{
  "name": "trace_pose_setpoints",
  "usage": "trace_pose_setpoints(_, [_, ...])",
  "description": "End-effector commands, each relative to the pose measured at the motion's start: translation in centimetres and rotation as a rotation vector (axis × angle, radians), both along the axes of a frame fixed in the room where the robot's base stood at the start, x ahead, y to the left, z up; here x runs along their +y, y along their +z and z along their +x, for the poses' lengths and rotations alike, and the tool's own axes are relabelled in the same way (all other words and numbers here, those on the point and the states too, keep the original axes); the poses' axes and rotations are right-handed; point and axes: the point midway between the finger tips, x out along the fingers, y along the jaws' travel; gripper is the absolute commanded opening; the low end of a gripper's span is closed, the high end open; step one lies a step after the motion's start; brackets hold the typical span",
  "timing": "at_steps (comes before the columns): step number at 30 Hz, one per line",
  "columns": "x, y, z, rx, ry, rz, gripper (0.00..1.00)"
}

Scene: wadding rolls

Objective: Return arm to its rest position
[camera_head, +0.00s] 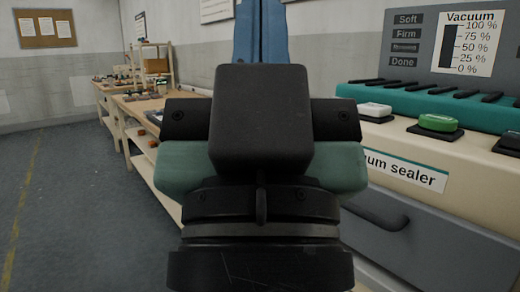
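My own arm fills the middle of the head view, with dark links and a dark block pointing away from me. My gripper's fingers cannot be made out; the arm may hide them. A teal-green shape (183,167) shows on both sides behind the dark block. I cannot tell whether it is part of my arm or a separate thing. A blue upright shape (262,32) with a seam down its middle rises behind the block; its lower end is hidden.
The vacuum sealer (428,184) stands close on the right, with a green button (438,123), a white button (374,110) and a vacuum gauge (467,45). Wooden benches (135,104) with small items run along the left behind my arm. The floor (75,210) at left is clear.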

Motion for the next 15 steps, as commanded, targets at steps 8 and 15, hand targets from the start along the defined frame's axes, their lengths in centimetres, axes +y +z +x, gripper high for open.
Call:
trace_pose_setpoints(8, [0.0, 9.2, 0.0, 0.0, 0.0, -0.003, 0.0])
trace_pose_setpoints(15, [0.1, 16.5, 0.1, 0.0, 0.0, -0.003, 0.0])
